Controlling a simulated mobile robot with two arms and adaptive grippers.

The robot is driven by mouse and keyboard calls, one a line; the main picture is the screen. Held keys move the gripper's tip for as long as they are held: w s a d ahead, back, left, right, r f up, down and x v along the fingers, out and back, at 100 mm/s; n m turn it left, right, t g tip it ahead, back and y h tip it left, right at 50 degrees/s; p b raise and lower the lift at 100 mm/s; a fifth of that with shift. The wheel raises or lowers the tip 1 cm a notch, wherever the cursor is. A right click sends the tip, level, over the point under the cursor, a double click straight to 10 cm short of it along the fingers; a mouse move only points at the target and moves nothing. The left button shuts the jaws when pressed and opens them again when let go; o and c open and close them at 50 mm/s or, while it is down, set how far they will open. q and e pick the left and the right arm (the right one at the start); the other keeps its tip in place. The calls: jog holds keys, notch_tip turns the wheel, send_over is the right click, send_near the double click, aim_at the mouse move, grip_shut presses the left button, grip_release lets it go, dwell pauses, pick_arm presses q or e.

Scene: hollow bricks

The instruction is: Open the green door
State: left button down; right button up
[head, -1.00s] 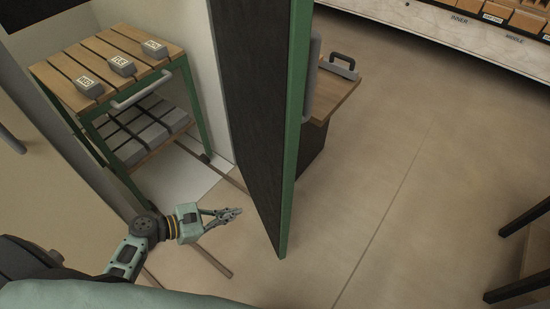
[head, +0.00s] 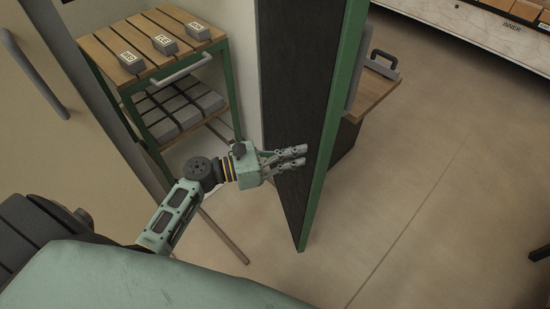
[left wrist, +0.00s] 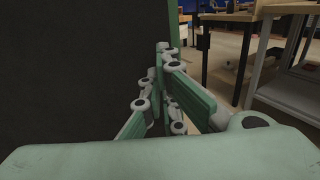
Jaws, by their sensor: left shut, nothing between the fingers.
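The green door (head: 335,120) stands ajar, with a dark face and a green edge. A grey handle (head: 356,72) shows on its far side. My left gripper (head: 303,156) is shut and empty, in front of the dark face near the green edge. I cannot tell whether it touches the door. In the left wrist view the dark door face (left wrist: 65,70) fills the left, and my gripper fingers (left wrist: 165,65) are beside its green edge. My right gripper is not in view.
Behind the door's left side is a green-framed cart (head: 150,60) with labelled grey blocks on top and bricks below. A beige panel with a handle (head: 35,75) stands at far left. A wooden table (head: 375,90) is beyond the door.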

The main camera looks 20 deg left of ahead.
pick_arm(q)
jog(key=shift+x, duration=1.15)
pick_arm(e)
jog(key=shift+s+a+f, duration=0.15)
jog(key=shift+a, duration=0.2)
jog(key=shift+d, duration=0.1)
